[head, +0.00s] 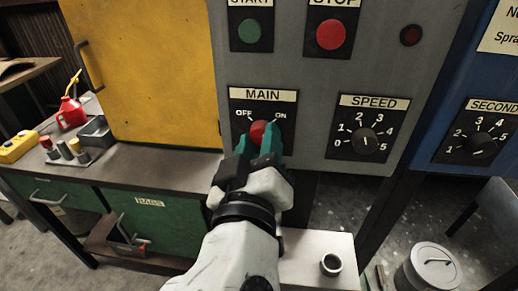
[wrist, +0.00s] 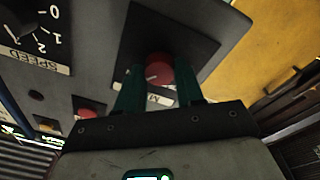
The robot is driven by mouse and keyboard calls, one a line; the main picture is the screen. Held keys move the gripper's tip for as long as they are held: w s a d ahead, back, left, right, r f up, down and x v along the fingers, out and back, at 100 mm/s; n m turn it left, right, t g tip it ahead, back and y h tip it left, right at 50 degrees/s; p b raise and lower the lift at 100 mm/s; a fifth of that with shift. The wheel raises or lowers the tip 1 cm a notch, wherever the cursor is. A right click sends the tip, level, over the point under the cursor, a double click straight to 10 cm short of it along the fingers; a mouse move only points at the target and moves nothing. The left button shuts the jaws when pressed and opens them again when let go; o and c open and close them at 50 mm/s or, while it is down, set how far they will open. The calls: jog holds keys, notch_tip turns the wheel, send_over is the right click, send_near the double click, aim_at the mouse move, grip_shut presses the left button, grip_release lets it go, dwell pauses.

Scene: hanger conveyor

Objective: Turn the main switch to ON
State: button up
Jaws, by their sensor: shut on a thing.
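The main switch is a red knob (head: 258,132) on a black plate (head: 289,104) labelled MAIN, with OFF at upper left and ON at upper right. My gripper (head: 259,143) reaches up to the grey panel with its teal fingers on either side of the knob, shut on it. In the wrist view the knob (wrist: 159,68) sits between the two fingers (wrist: 159,88), with the panel upside down. The fingers cover part of the knob, and I cannot tell for sure which way its mark points.
The SPEED dial (head: 365,141) is right of the switch. The green START button (head: 252,31) and red STOP button (head: 331,35) are above. A yellow door (head: 150,70) and a workbench (head: 160,165) are at left. A lidded can (head: 430,268) stands lower right.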

jog(key=shift+f, duration=0.15)
dwell(0.3)
jog(key=o, duration=1)
jog(key=shift+o, duration=0.2)
jog(key=s, duration=1)
jog(key=shift+s+a+f, duration=0.15)
jog(key=shift+s+f, duration=0.2)
jog(key=shift+f, duration=0.1)
